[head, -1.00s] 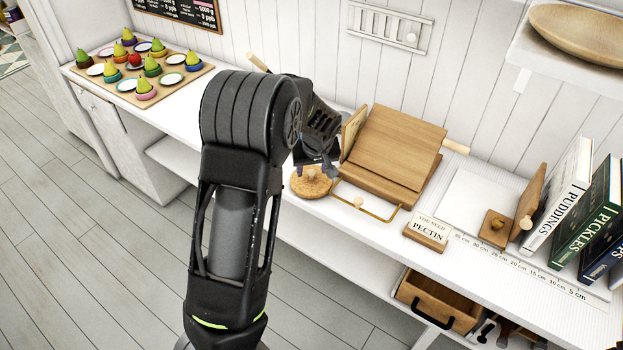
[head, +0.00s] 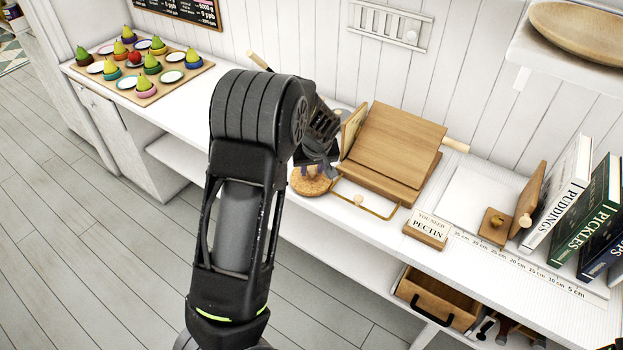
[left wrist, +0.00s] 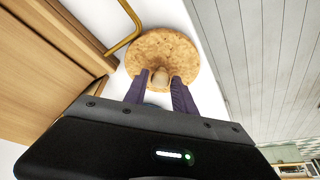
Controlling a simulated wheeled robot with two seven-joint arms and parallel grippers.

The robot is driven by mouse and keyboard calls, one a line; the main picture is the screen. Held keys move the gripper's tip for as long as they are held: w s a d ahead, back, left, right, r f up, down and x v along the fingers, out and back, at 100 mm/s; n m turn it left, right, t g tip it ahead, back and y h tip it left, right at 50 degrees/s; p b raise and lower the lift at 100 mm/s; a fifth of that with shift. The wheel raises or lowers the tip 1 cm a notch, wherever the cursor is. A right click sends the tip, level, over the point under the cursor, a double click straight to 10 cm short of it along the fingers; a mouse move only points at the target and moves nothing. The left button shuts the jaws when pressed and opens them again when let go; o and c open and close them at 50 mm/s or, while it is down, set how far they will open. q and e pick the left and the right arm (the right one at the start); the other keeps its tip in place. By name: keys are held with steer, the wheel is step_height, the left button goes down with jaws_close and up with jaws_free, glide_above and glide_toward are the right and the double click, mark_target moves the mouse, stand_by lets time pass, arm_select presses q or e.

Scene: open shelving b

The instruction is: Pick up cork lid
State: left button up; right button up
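The cork lid (head: 309,182) is a round, speckled tan disc lying on the white counter beside the wooden stand. In the left wrist view the cork lid (left wrist: 163,50) shows a small pale wooden knob (left wrist: 160,78) near its lower edge. My left gripper (head: 320,170) is over the lid from above. In the left wrist view its two purple-grey fingers (left wrist: 160,88) are apart, one on each side of the knob, with a gap visible. In the head view the gripper partly hides the lid and its knob. My right gripper is not in view.
The wooden stand (head: 397,145) with a brass rail (head: 380,216) stands close right of the lid. A "PECTIN" sign (head: 427,230) and books (head: 560,190) are further right. A board of pears (head: 190,78) is at the far left. The counter's front edge is near the lid.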

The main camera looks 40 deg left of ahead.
mark_target(312, 171)
arm_select(q)
jaws_close()
steer(key=shift+r, duration=0.1)
stand_by(0.3)
step_height(312, 171, up, 10)
steer(key=b, duration=0.1)
steer(key=shift+b, duration=0.3)
stand_by(0.6)
